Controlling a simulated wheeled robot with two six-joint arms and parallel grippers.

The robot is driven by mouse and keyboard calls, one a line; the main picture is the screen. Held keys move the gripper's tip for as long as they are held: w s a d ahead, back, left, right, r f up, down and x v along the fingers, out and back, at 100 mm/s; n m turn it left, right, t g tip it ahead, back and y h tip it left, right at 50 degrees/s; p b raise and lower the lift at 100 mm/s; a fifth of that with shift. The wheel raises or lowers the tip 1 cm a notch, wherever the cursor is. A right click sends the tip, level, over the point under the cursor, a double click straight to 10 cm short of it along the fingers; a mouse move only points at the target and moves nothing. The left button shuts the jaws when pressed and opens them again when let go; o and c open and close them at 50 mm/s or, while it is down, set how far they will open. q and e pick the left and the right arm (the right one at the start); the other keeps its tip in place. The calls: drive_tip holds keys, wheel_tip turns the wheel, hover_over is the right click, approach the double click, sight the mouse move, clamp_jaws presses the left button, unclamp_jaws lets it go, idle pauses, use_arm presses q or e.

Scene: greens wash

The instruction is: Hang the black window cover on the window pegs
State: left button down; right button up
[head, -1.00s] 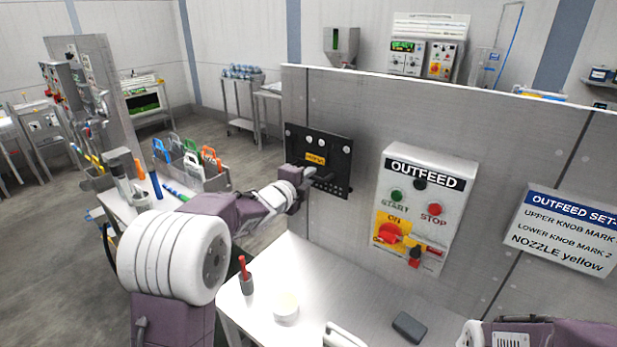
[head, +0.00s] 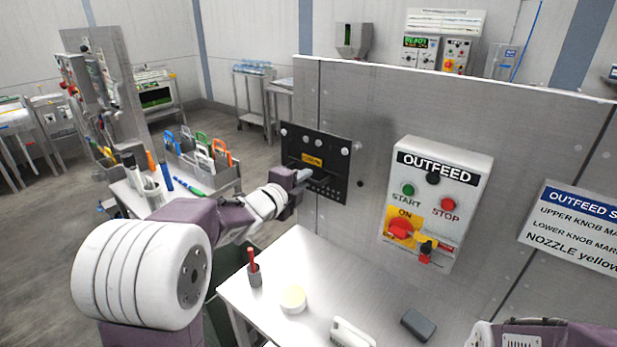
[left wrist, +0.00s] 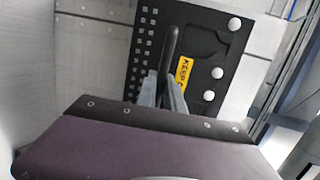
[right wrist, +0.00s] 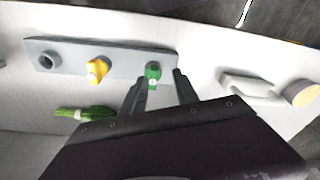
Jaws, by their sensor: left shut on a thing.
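The black window cover (head: 333,167) is a flat dark plate with a yellow label, rows of small holes and several round white spots. My left gripper (head: 300,177) is shut on its bar handle. The handle (left wrist: 171,55) also shows between the fingers in the left wrist view. The cover is in front of the grey panel, near its left end and left of the OUTFEED box. I cannot tell whether it touches the panel or whether the white spots are holes or pegs. No window shows. My right gripper (right wrist: 158,80) is open, with a green nozzle beyond its fingertips.
The OUTFEED control box (head: 436,205) and a blue-headed sign (head: 575,228) are on the panel. The white table (head: 300,262) below holds a red-handled tool in a cup, a round tub (head: 293,299), a white-handled item and a grey block (head: 418,325).

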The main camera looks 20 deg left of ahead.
sight(316, 171)
use_arm(q)
drive_tip(key=shift+s+a, duration=0.15)
drive_tip(key=shift+s, duration=0.15)
drive_tip(key=w, duration=0.2)
drive_tip(key=w+d, duration=0.1)
drive_tip(key=w, duration=0.1)
drive_tip(key=w+d+p, duration=0.1)
drive_tip(key=w, duration=0.1)
drive_tip(key=shift+d, duration=0.25)
use_arm(e)
drive_tip(key=shift+w+r, duration=0.1)
drive_tip(key=shift+r, duration=0.4)
use_arm(q)
drive_tip(key=shift+r, duration=0.1)
drive_tip(key=shift+s, duration=0.1)
